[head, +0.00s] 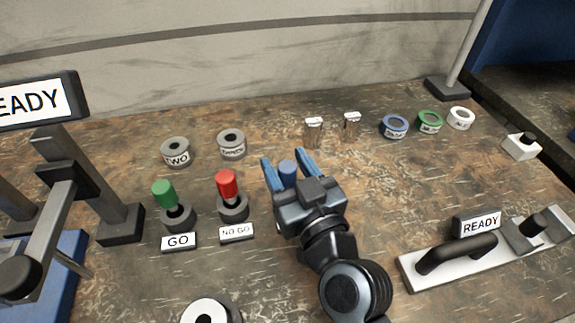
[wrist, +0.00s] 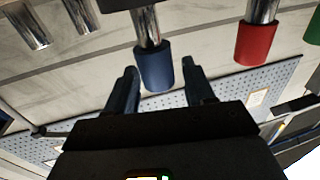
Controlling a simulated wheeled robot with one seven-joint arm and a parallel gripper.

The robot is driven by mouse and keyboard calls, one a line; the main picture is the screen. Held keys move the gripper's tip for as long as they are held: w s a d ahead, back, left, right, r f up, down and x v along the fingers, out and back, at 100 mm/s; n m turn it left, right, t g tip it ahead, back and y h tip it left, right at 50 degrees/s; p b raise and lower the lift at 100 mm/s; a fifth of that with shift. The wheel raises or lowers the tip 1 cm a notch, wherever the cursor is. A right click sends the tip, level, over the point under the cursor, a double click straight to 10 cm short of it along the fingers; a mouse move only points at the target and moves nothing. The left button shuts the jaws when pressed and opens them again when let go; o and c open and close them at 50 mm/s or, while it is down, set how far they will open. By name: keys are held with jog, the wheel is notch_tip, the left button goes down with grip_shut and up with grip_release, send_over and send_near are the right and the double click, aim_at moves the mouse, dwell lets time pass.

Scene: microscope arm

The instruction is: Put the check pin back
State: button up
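A pin with a blue handle (head: 288,172) stands between the two blue fingers of my gripper (head: 283,158) in the head view. In the wrist view the blue handle (wrist: 157,67) has a bare metal shaft, with a gap on each side between it and the fingers. My gripper is open around it, and no contact shows. The pin's base is hidden behind my gripper in the head view. A green-handled pin (head: 163,194) stands in a round holder behind a GO label (head: 178,241). A red-handled pin (head: 227,185) stands in a holder behind a NO GO label (head: 237,232).
Two grey rings (head: 231,144) stand behind the pins. Two small metal posts (head: 313,129) and blue, green and white rings (head: 430,122) are at the back. A READY fixture (head: 491,250) with a black handle is at right; a larger stand (head: 62,160) is at left.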

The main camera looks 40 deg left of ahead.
jog(key=shift+o, duration=0.6)
notch_tip(320, 180, down, 2)
jog(key=shift+s, duration=0.1)
jog(key=shift+r+p, duration=0.85)
jog(key=shift+p, duration=0.25)
jog(key=b+v, duration=0.3)
jog(key=v, duration=0.9)
jog(key=shift+r+b, duration=0.3)
